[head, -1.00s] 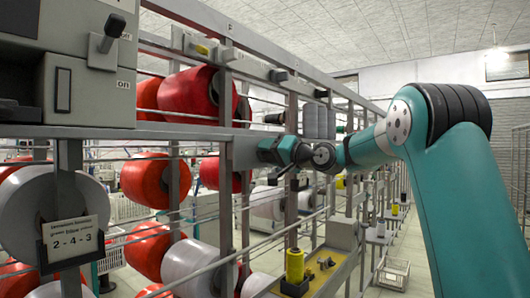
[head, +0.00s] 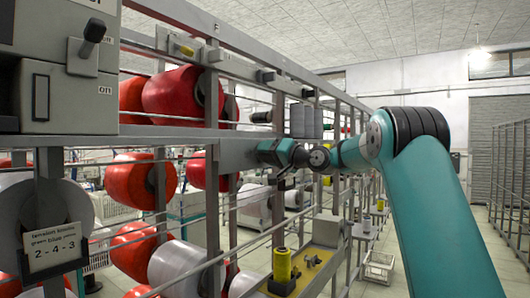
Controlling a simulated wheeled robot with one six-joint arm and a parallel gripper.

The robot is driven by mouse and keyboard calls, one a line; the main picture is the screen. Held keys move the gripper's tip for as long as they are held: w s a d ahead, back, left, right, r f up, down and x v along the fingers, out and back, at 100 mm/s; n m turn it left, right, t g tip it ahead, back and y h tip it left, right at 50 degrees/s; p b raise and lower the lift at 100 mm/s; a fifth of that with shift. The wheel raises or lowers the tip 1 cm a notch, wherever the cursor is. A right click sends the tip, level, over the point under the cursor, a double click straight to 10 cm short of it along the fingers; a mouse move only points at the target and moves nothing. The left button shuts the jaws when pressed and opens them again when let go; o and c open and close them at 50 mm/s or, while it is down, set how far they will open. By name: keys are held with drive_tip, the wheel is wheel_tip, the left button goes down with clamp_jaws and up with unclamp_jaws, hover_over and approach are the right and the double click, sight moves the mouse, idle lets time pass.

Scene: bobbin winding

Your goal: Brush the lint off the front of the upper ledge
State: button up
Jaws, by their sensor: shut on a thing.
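The upper ledge (head: 145,131) is a long grey rail that runs from the left, under the grey control box, to a flat grey plate near the middle. I cannot make out lint on its front at this size. My gripper (head: 281,179) is small and dark, just right of that plate, at the end of my teal wrist. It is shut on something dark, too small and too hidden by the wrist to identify. I cannot tell whether the held thing touches the ledge.
A grey control box (head: 70,70) with a lever stands on the left. Red bobbins (head: 140,180) and pale ones fill the rack. A card reading 2-4-3 (head: 55,240) hangs at lower left. A yellow spool (head: 282,264) stands on a tray below my gripper. The aisle at right looks open.

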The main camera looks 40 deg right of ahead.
sight(243, 153)
drive_tip(key=shift+w+d+b, duration=0.3)
drive_tip(key=shift+d, duration=0.4)
drive_tip(key=shift+s+a+f+b, duration=0.1)
drive_tip(key=shift+s+a+b, duration=0.15)
drive_tip(key=shift+a+b, duration=0.35)
drive_tip(key=shift+s+a+f+b, duration=0.1)
drive_tip(key=shift+s+a+b, duration=0.15)
drive_tip(key=shift+a+b, duration=0.35)
drive_tip(key=shift+s+a+r+b, duration=0.1)
drive_tip(key=shift+s+a+b, duration=0.45)
drive_tip(key=shift+a, duration=0.65)
drive_tip(key=shift+s+a+r+b, duration=0.1)
drive_tip(key=shift+s+a+b, duration=0.2)
drive_tip(key=shift+a+b, duration=0.65)
drive_tip(key=shift+s+a+b, duration=0.4)
drive_tip(key=shift+a+b, duration=0.05)
drive_tip(key=shift+a, duration=0.95)
drive_tip(key=shift+s+d+f+b, duration=0.15)
drive_tip(key=shift+s+d+b, duration=0.2)
drive_tip(key=shift+s, duration=0.1)
drive_tip(key=shift+r+b+v, duration=0.1)
drive_tip(key=shift+b+v, duration=0.45)
drive_tip(key=shift+v, duration=0.7)
drive_tip(key=shift+r+b+v, duration=0.15)
drive_tip(key=shift+b+v, duration=0.35)
drive_tip(key=shift+v, duration=0.75)
